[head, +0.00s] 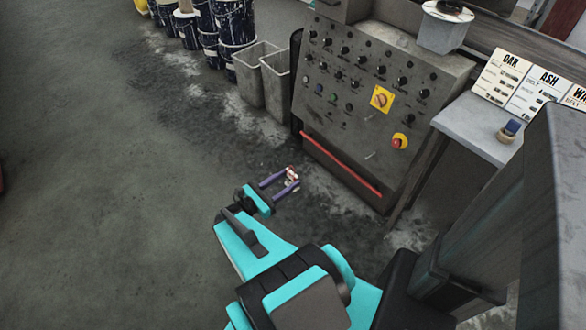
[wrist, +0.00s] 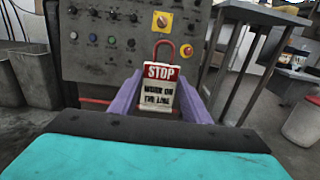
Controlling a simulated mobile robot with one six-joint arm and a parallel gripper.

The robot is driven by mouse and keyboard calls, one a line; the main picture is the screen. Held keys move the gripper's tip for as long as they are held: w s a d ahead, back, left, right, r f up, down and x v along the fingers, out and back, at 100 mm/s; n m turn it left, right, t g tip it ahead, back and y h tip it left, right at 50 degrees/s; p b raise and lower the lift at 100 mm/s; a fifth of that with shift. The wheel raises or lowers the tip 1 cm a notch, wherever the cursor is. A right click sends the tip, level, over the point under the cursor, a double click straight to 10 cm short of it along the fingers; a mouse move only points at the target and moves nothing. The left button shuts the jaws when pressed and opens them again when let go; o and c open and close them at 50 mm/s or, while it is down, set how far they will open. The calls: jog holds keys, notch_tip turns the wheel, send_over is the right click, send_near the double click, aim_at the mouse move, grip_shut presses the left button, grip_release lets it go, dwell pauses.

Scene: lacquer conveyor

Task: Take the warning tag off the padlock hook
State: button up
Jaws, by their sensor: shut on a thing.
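The warning tag (wrist: 160,97) is white with a red STOP band and black writing. In the wrist view it stands upright between the lilac fingers of my gripper (wrist: 161,104), which is shut on it. A red shackle-like loop (wrist: 163,45) rises from behind its top edge; I cannot tell if it is joined to the tag. In the head view my gripper (head: 286,180) holds the small red and white tag out in front of the control panel (head: 345,120), apparently clear of it. The padlock hook cannot be made out.
The panel carries a yellow rotary switch (head: 381,98), a red stop button (head: 400,141) and a red bar (head: 340,165) low down. Grey bins (head: 277,85) stand to its left. A grey side table (head: 480,125) with a small blue-topped object (head: 510,129) is at right.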

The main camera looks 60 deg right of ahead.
aim_at(290, 174)
jog(key=shift+v, duration=1.4)
jog(key=shift+r+p, duration=0.15)
jog(key=shift+p, duration=0.2)
jog(key=shift+r+p, duration=0.35)
jog(key=shift+r+p, duration=0.4)
jog(key=shift+w+a, duration=0.25)
jog(key=shift+a, duration=0.25)
jog(key=shift+w+a, duration=0.1)
jog(key=shift+a, duration=0.2)
jog(key=v, duration=0.6)
dwell(1.7)
jog(key=shift+w+a, duration=0.1)
jog(key=shift+a, duration=0.1)
